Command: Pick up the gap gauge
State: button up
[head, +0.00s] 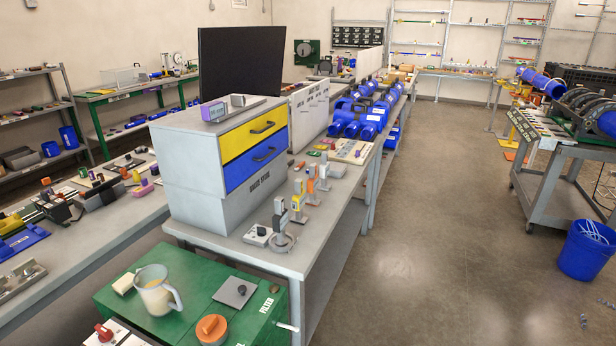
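I cannot tell for sure which object is the gap gauge; many small tools are in view and no label for it can be read. The pipe fusion cart (545,192) stands at the right, with dark clamp rings, blue pipe and small flat items on its near end. Small upright gauge-like tools stand on the grey bench: a yellow one (299,197), an orange one (311,186) and a grey one (280,225) with a round base. My gripper is not in view.
A grey drawer box (190,165) with yellow and blue drawers stands on the bench. A green cabinet (185,285) with a mug (157,291) is in front. A blue bucket (587,250) stands beside the cart. The floor (430,240) between bench and cart is mostly clear.

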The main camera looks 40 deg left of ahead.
aim_at(313, 182)
jog(key=j+u, duration=0.2)
jog(key=u, duration=0.3)
jog(key=i+j+u, duration=0.1)
jog(key=u, duration=0.4)
jog(key=i+j, duration=0.1)
jog(key=j+z, duration=0.05)
jog(key=j, duration=0.05)
